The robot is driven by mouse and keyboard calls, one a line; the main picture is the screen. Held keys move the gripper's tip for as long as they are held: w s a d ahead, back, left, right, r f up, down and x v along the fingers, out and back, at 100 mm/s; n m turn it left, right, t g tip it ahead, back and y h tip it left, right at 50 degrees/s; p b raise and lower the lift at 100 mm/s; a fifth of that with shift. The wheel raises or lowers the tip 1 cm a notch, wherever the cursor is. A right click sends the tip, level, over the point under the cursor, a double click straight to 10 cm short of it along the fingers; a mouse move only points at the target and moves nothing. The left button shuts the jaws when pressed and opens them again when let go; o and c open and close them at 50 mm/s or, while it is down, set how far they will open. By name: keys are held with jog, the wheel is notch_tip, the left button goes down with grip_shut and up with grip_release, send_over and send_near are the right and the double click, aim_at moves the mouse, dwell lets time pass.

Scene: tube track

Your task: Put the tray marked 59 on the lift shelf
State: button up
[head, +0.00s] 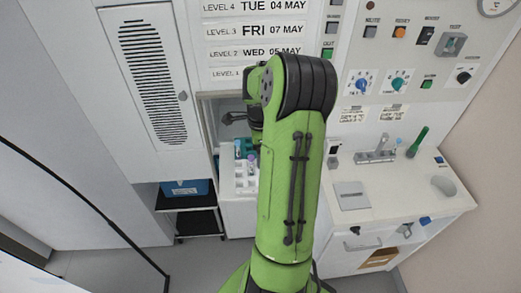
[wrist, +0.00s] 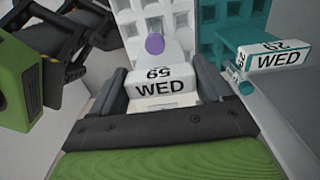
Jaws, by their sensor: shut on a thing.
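The tray marked 59 is white with square holes, and its handle block (wrist: 163,80) reads 59 and WED in the wrist view. A purple-capped tube (wrist: 155,44) stands in it. My gripper (wrist: 161,72) is shut on the handle block, with one dark finger on each side. In the head view my green arm hides most of my gripper. A white rack with tubes (head: 240,180) shows left of the arm, partly hidden; I cannot tell if it is the same tray. The lift shelf cannot be clearly made out; a recessed opening (head: 212,112) shows beside the arm, under the level labels.
A teal tray (wrist: 233,48) with its own WED block (wrist: 274,56) stands close right of the held tray. At right is a white counter (head: 405,205) with a tube rack (head: 376,156) and a green-handled tool (head: 418,142). A blue bin (head: 186,188) sits lower left.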

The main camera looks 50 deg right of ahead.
jog(key=shift+f, duration=0.1)
jog(key=shift+f+b, duration=0.4)
jog(key=shift+b, duration=0.05)
dwell(0.4)
jog(key=shift+f+b, duration=0.35)
jog(key=o, duration=1.1)
